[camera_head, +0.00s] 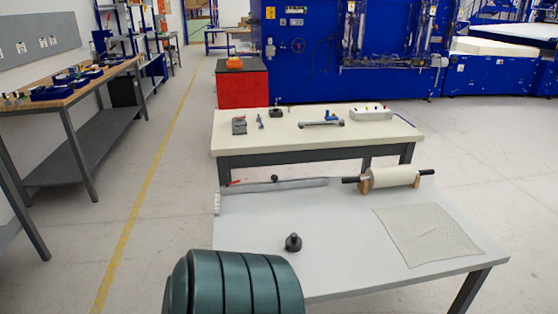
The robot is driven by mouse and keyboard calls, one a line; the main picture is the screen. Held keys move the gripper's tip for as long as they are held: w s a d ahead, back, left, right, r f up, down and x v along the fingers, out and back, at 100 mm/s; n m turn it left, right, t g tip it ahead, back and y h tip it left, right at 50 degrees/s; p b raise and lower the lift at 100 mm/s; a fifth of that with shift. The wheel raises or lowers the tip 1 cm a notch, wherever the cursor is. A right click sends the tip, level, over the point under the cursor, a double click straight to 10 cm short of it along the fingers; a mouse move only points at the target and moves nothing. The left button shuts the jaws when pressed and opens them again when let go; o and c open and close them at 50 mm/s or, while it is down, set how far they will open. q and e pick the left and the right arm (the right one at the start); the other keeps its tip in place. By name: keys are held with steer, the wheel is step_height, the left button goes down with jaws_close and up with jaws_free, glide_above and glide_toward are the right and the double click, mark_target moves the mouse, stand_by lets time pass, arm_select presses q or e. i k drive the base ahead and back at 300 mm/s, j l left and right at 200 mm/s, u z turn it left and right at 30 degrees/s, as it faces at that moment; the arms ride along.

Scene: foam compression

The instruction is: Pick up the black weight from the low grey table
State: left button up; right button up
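The black weight (293,243) stands upright on the low grey table (340,265), left of the table's middle and near its front. It is a small dark disc with a narrower knob on top. Nothing touches it. Neither of my grippers is in view. The near left part of the table is hidden.
A beige roller (392,177) rests on wooden supports at the table's back right. A mesh sheet (428,234) lies flat on the right. A grey bar (275,185) lies along the back left edge. A cream table (270,137) with tools stands behind.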

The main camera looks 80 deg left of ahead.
mark_target(294, 243)
steer(key=u, duration=2.25)
